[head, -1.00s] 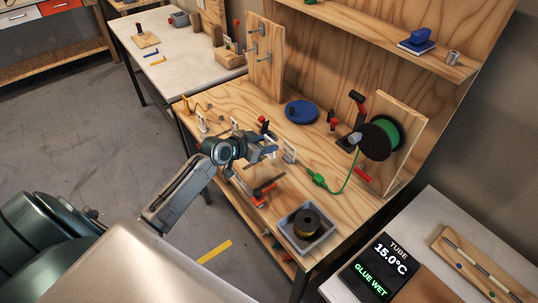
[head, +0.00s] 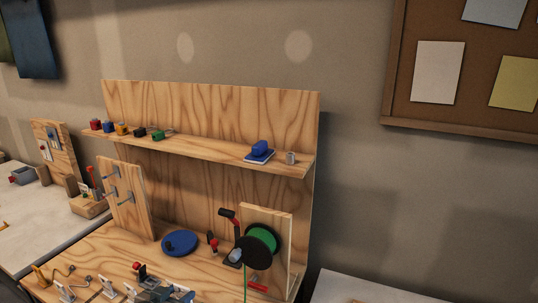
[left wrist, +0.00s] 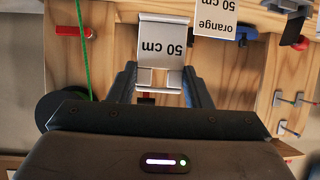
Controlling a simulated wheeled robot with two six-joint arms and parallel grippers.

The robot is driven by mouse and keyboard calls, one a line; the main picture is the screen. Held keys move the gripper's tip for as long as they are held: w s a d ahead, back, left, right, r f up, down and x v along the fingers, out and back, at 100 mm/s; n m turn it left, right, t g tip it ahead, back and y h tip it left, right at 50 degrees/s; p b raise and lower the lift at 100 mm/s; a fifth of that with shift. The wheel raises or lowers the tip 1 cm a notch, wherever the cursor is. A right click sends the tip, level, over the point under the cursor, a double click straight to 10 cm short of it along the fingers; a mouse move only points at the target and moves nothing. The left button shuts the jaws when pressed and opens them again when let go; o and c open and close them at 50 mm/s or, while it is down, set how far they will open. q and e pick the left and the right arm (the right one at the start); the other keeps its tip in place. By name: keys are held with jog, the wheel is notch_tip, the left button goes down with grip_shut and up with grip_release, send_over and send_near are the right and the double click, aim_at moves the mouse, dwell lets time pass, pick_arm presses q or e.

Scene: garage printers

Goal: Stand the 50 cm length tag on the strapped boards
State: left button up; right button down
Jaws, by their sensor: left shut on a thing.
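My left gripper (left wrist: 160,80) is shut on a pale bent tag marked "50 cm" (left wrist: 164,38), which appears upside down between its fingers in the left wrist view. A second white tag reading "orange 50 cm" (left wrist: 216,16) is just beyond it. In the head view, my left gripper (head: 170,293) shows only in part at the bottom edge, over the wooden bench. I cannot make out the strapped boards in either current view. My right gripper is not in view.
The bench (head: 75,255) carries small tag stands at the front, a blue disc (head: 179,243), a peg board (head: 124,200) and a green-and-black spool (head: 260,245). A shelf (head: 210,150) with small items is above. A pale worktop (head: 350,287) is at lower right.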

pick_arm(q)
jog(key=s+d+r+n+y+b, duration=0.1)
jog(key=s+d+r+n+y, duration=0.2)
jog(key=r, duration=0.4)
jog(key=shift+s+d+t+y, duration=0.3)
jog(key=shift+s+d, duration=0.25)
jog(key=shift+s, duration=0.5)
